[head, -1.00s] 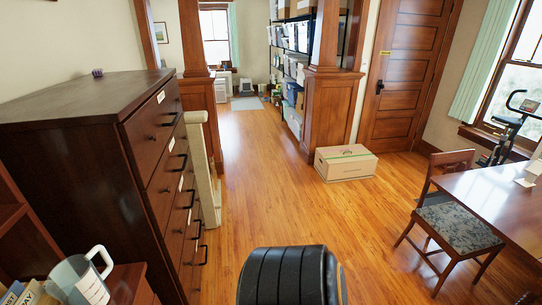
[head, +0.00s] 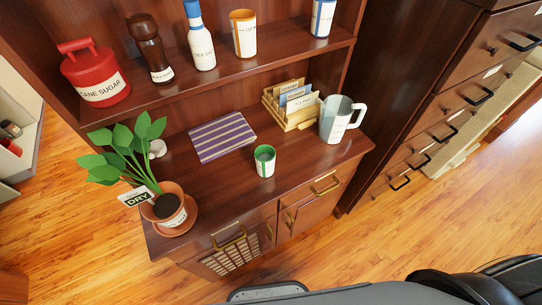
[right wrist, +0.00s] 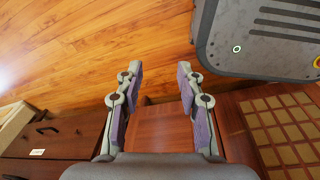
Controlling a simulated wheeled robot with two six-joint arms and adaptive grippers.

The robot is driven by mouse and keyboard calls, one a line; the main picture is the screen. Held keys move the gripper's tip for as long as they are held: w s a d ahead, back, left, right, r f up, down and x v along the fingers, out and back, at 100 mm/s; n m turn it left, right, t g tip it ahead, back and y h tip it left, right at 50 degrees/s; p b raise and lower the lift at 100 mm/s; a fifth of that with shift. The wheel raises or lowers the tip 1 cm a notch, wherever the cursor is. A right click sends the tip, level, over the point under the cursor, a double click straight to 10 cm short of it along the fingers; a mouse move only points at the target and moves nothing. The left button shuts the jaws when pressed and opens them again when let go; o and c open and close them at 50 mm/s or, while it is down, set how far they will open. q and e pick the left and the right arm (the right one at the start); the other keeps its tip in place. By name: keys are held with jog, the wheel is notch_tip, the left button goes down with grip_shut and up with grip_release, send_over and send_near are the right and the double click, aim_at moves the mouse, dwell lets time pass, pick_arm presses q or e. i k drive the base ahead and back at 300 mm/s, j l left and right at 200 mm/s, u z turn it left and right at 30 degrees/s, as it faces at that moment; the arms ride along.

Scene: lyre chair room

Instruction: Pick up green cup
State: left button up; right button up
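The green cup (head: 264,161) is small, green and white, and stands upright on the wooden counter (head: 225,187) of the hutch in the head view. My right gripper (right wrist: 152,88) shows in the right wrist view with its two fingers spread apart and nothing between them. Wooden furniture and floor lie beyond its fingers, and the cup is not visible there. My left gripper is in neither view.
A striped purple notebook (head: 222,136) lies behind the cup. A potted plant (head: 170,206) stands left, a measuring jug (head: 340,119) and a card holder (head: 292,104) right. The upper shelf (head: 225,76) holds a red canister (head: 95,76) and bottles.

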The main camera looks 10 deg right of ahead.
aim_at(265, 155)
jog(key=j+u, duration=0.2)
jog(key=u, duration=0.2)
jog(key=j+u, duration=0.2)
jog(key=u, duration=0.15)
jog(key=z, duration=1.2)
jog(key=k+z, duration=0.1)
jog(key=k, duration=0.35)
jog(key=k+z, duration=0.15)
jog(key=z, duration=0.35)
jog(key=k+l+z, duration=0.15)
jog(key=z, duration=0.3)
